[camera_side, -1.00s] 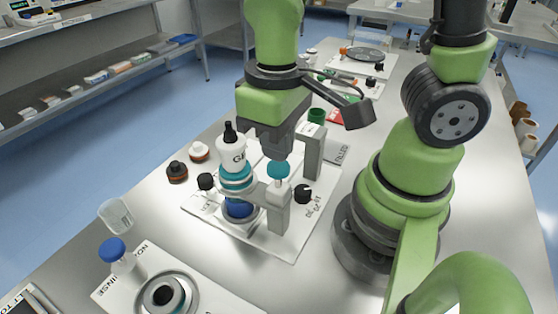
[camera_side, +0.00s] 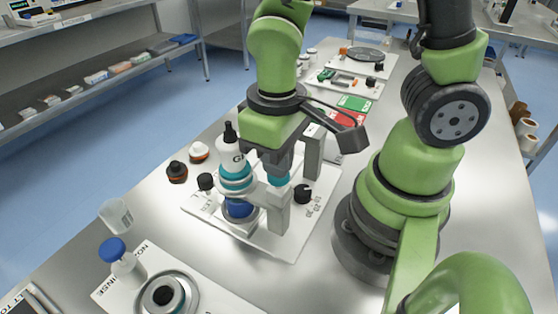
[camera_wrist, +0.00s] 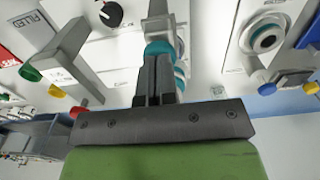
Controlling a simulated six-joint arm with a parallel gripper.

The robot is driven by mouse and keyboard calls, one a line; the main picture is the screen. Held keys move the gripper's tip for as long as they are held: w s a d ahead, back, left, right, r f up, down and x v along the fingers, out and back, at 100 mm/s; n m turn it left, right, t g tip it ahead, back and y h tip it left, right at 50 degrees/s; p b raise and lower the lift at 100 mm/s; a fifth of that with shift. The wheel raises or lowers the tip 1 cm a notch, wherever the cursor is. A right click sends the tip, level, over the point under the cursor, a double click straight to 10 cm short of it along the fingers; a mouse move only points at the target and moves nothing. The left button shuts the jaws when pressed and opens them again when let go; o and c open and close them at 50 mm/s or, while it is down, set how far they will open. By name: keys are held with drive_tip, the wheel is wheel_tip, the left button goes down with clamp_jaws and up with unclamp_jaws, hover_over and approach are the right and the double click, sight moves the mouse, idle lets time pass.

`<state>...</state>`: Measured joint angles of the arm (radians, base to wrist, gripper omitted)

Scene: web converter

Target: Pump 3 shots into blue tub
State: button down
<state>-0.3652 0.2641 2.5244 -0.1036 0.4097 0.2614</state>
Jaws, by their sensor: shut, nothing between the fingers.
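The pump station stands on a white board (camera_side: 290,243) in the side view, with a white bottle (camera_side: 232,158) banded in teal. A blue tub (camera_side: 239,209) sits under the bottle, partly hidden by the station's arm. A teal pump knob (camera_side: 278,178) is to the right of the bottle; it also shows in the wrist view (camera_wrist: 158,48). My gripper (camera_side: 277,166) is shut and empty, pointing down with its fingertips at the top of the knob. The exact contact is hidden. The wrist view shows the closed fingers (camera_wrist: 155,75) over the knob.
A grey upright post (camera_side: 314,152) stands close right of my gripper. A black dial (camera_side: 303,194) is on the board. A clear cup (camera_side: 115,214) and a blue-capped bottle (camera_side: 122,260) are at front left.

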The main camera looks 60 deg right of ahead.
drive_tip(key=shift+f, duration=0.4)
drive_tip(key=shift+r, duration=2.25)
drive_tip(key=shift+r, duration=0.1)
wheel_tip(320, 180, up, 6)
drive_tip(key=shift+f, duration=0.1)
drive_tip(key=s+d+r+m+t+y, duration=0.2)
drive_tip(key=d+r+m+t, duration=0.1)
drive_tip(key=r+t, duration=0.4)
drive_tip(key=shift+s+d+m, duration=0.4)
drive_tip(key=shift+m, duration=0.1)
